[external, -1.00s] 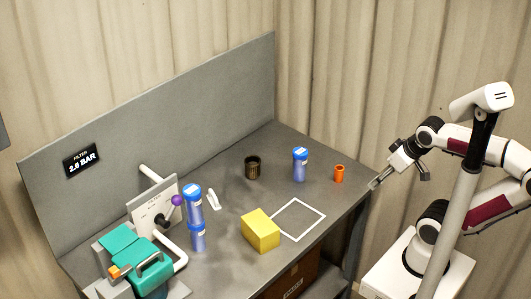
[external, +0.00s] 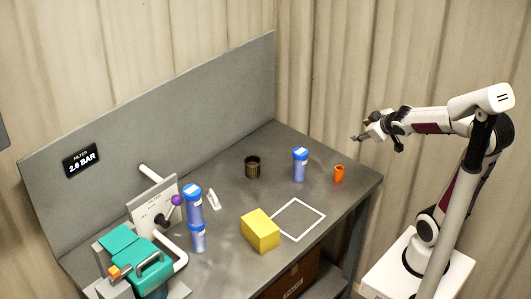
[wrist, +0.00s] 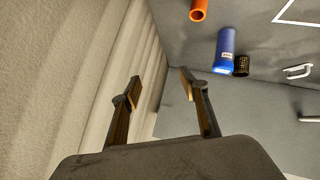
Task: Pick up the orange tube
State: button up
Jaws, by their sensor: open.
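The orange tube (external: 339,174) stands upright near the right end of the grey table, to the right of a blue canister. It also shows at the top of the wrist view (wrist: 198,9), partly cut off by the frame edge. My gripper (external: 360,137) is open and empty, raised above and beyond the table's right end, apart from the tube. In the wrist view the two fingers of my gripper (wrist: 160,85) are spread wide with nothing between them, and the tube lies beyond them toward the top.
A blue canister (external: 300,165) and a dark ribbed cup (external: 252,167) stand left of the tube. A yellow block (external: 260,231) sits beside a white square outline (external: 322,215). Two more blue canisters and a teal machine (external: 150,270) are at left. A curtain (external: 330,70) hangs behind.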

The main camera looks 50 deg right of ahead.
jog(key=w+d+f+n+t, duration=0.1)
jog(key=w+d+f+n, duration=0.1)
jog(key=w+d, duration=0.25)
jog(key=n+t+y, duration=0.3)
jog(key=n+y, duration=0.1)
jog(key=y, duration=0.9)
send_over(353, 182)
notch_tip(353, 182, down, 12)
jog(key=shift+d, duration=0.1)
jog(key=shift+f, duration=3.1)
jog(key=shift+f, duration=0.1)
